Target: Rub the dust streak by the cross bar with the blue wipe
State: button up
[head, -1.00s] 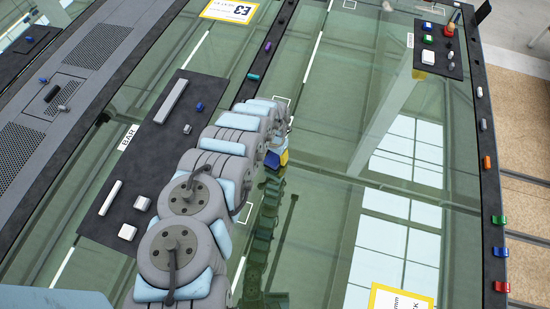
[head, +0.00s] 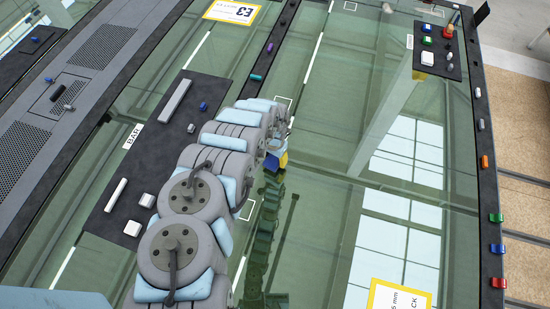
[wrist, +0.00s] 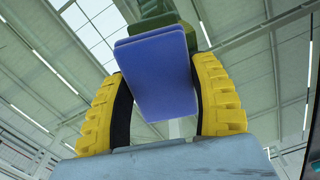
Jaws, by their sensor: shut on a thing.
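My gripper (wrist: 165,105) shows in the wrist view with yellow ribbed fingers on both sides of the blue wipe (wrist: 155,72), shut on it. A green block-like form sits just beyond the wipe there, perhaps my own reflection in the glass. In the head view the blue wipe (head: 269,161) and a yellow finger show below the end of my arm, over the green glass (head: 320,185). I cannot tell whether the wipe touches the glass. A dark bar (head: 266,52) runs across the glass beyond my arm. I cannot make out the dust streak.
A dark mat labelled BAR (head: 132,136) with small blocks lies left of my arm. A dark tray (head: 437,50) with small items is at upper right. Coloured clips line the right frame edge (head: 487,140). Yellow-edged cards (head: 400,296) lie on the glass. The right middle glass is clear.

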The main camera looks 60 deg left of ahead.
jog(key=shift+w+a+r+p, duration=0.15)
jog(key=shift+r+p, duration=0.15)
jog(key=shift+r, duration=2.6)
